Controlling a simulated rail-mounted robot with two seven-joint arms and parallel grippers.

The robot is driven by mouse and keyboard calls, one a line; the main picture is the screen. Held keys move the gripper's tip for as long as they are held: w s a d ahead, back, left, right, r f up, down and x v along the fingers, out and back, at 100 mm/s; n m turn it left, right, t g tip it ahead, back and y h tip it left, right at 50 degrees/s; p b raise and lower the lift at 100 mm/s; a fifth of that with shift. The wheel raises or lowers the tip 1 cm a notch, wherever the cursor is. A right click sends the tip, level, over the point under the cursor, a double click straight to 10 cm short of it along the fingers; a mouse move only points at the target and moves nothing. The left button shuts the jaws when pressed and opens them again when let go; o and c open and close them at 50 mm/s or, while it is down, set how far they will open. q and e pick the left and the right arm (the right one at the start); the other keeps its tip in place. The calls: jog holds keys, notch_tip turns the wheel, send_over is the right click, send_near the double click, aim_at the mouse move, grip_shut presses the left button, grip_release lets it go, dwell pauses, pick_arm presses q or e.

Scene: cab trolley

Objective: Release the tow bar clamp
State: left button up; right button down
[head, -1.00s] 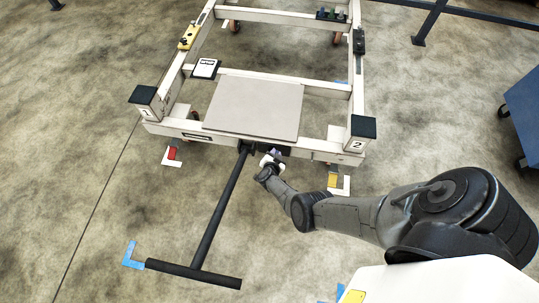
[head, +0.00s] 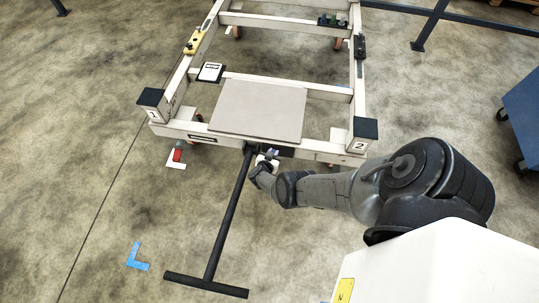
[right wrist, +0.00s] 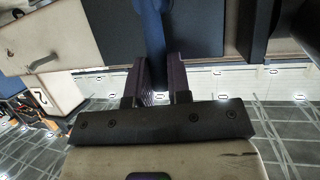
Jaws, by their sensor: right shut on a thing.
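The white trolley frame (head: 325,157) stands ahead of me in the head view. Its black tow bar (head: 232,205) runs down from the middle of the front beam to a T-shaped handle (head: 206,285). My right gripper (head: 266,161) is just right of the bar's top end, close under the front beam. In the right wrist view, its two fingers (right wrist: 160,86) are shut on a blue lever-like part (right wrist: 152,35). The clamp's details are too small and covered to make out in the head view. My left gripper is not in view.
A grey panel (head: 258,110) lies on the frame, between black-topped corner posts marked 1 (head: 152,97) and 2 (head: 366,129). A blue floor mark (head: 138,257) lies left of the bar handle. A blue cart (head: 525,108) stands at right.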

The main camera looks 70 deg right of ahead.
jog(key=c, duration=1.1)
grip_release()
jog(key=shift+a, duration=0.1)
jog(key=p+v, duration=0.7)
jog(key=v, duration=0.6)
jog(key=shift+a+r, duration=0.1)
jog(key=shift+a, duration=0.2)
jog(key=shift+w+d, duration=0.1)
